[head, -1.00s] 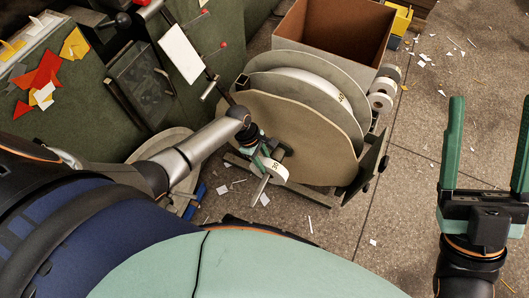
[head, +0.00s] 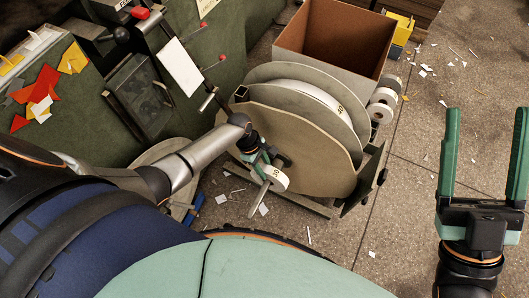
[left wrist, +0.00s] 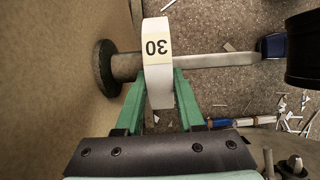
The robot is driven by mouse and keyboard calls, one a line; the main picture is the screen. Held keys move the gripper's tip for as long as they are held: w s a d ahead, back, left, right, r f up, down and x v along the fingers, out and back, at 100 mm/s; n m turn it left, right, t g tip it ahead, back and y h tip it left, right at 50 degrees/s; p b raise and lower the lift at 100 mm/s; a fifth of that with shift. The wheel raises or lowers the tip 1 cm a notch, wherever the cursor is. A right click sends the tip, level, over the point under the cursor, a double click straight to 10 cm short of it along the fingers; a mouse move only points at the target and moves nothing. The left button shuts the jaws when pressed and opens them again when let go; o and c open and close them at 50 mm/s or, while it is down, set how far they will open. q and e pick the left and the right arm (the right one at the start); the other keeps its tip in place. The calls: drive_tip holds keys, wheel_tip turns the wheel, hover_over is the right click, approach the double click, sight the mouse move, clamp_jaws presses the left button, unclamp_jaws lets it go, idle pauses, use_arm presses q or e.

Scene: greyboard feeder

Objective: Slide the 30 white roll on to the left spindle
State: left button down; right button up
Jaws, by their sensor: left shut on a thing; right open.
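The white roll marked 30 (head: 275,179) is at the front of the large grey-brown disc (head: 297,150). In the left wrist view the white roll (left wrist: 157,72) stands edge-on with its label facing the camera. The spindle (left wrist: 212,61) shows on both sides of the roll, in line with its middle, so the roll appears to be around it. A dark round hub (left wrist: 104,67) lies left of the roll, with a short gap. My left gripper (head: 266,168) is shut on the roll, also seen in the left wrist view (left wrist: 158,88). My right gripper (head: 484,125) is open and empty.
Behind the disc is another white roll (head: 325,98) between discs, and an open brown box (head: 337,42). Small rolls (head: 382,103) sit at its right side. A green bench with coloured scraps (head: 40,92) is at left. The floor right has scattered paper bits but is mostly clear.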

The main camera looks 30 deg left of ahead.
use_arm(q)
drive_tip(key=shift+c, duration=2.2)
unclamp_jaws()
